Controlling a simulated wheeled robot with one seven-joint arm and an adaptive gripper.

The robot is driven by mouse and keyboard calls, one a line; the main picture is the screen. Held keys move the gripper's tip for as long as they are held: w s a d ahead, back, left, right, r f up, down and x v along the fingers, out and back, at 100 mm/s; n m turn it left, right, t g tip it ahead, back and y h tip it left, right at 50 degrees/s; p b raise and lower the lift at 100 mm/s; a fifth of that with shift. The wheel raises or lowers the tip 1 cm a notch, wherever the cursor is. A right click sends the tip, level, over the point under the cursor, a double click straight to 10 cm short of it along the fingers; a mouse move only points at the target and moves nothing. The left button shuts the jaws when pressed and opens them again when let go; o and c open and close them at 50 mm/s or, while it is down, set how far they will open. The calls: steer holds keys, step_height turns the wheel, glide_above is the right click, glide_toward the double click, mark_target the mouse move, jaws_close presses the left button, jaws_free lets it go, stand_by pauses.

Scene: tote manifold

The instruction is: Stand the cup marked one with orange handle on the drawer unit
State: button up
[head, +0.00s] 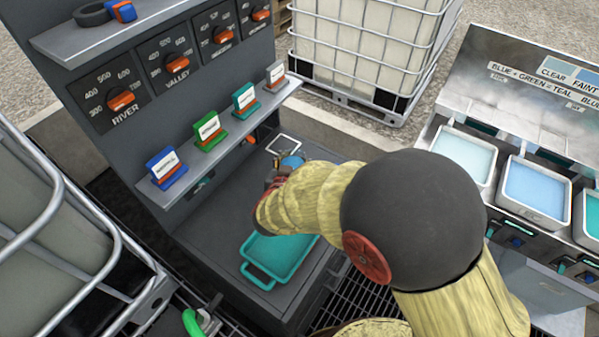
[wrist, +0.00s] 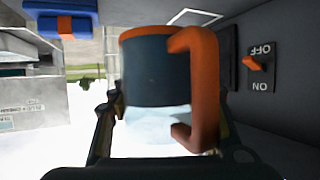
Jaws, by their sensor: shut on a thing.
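The cup (wrist: 155,80) has a wide dark blue band, a pale part and an orange handle (wrist: 205,85); it fills the middle of the wrist view. My gripper (wrist: 168,98) is shut on it, with a finger on each side. In the head view my gripper (head: 279,178) is over the back of the dark grey bench, and a small blue part of the cup (head: 292,161) shows beside it. No mark for one can be read on the cup. I cannot tell which piece of furniture is the drawer unit.
A teal tray (head: 282,258) lies on the bench in front of my gripper. A shelf (head: 225,140) with several coloured label cards runs along the left. Above it is a knob panel (head: 122,100). At right, a metal station (head: 500,110) holds trays of blue liquid.

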steer(key=w+f, duration=0.1)
steer(key=f, duration=0.1)
steer(key=w+d+f+b, duration=0.1)
steer(key=w+f+b, duration=0.1)
steer(key=w+f, duration=0.1)
steer(key=shift+d+f, duration=0.3)
step_height(320, 180, down, 3)
steer(key=shift+w+f+b, duration=0.15)
steer(key=shift+f+b, duration=0.05)
steer(key=shift+b, duration=0.7)
steer(key=shift+r, duration=0.1)
steer(key=o, duration=1.6)
